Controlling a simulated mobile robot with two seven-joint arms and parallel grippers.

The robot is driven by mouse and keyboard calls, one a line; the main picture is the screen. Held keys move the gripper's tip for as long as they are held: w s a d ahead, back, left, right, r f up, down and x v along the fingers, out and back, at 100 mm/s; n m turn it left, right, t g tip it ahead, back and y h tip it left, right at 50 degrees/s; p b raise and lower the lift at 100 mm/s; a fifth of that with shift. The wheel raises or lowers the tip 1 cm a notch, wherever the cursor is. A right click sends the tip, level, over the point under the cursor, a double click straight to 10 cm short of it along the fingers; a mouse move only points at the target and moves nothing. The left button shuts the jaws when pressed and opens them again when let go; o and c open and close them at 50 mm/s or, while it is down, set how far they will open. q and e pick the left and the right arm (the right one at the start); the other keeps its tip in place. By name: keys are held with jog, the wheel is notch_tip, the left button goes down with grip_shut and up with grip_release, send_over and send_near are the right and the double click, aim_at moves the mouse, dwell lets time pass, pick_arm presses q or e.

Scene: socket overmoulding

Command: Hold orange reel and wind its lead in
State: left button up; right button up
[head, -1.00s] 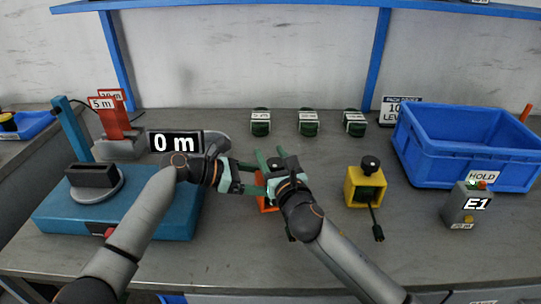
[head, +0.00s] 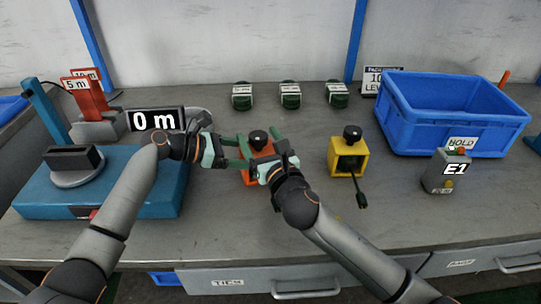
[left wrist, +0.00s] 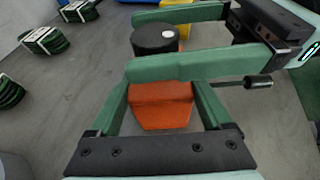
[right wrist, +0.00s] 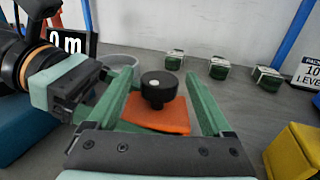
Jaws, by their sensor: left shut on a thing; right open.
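The orange reel (head: 251,180) stands on the bench at the middle, with a round black knob (head: 257,137) on top. My left gripper (head: 238,154) reaches in from the left and is shut on the reel's body; its fingertips are partly hidden in the left wrist view. My right gripper (head: 258,152) is open, its fingers on either side of the knob in the right wrist view (right wrist: 158,85), without visible contact. A thin lead with a black plug (left wrist: 258,82) shows right of the orange reel (left wrist: 160,108) in the left wrist view.
A yellow reel (head: 347,160) with its lead stands to the right. A blue crate (head: 440,125) and a grey E1 box (head: 446,172) are at right. A blue machine (head: 100,195) and a "0 m" display (head: 156,119) are at left.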

jog(key=v, duration=0.8)
jog(key=w+a+n+y, duration=0.1)
jog(key=w, duration=0.2)
jog(key=w+a+n+g+y, duration=0.1)
jog(key=w+a+y, duration=0.1)
jog(key=w, duration=0.2)
jog(key=w+a+n+g+y, duration=0.1)
jog(key=w+y, duration=0.1)
jog(key=w, duration=0.1)
jog(key=shift+w+a+f+n, duration=0.25)
jog(key=shift+w+n, duration=0.05)
dwell(0.5)
jog(key=shift+c, duration=0.3)
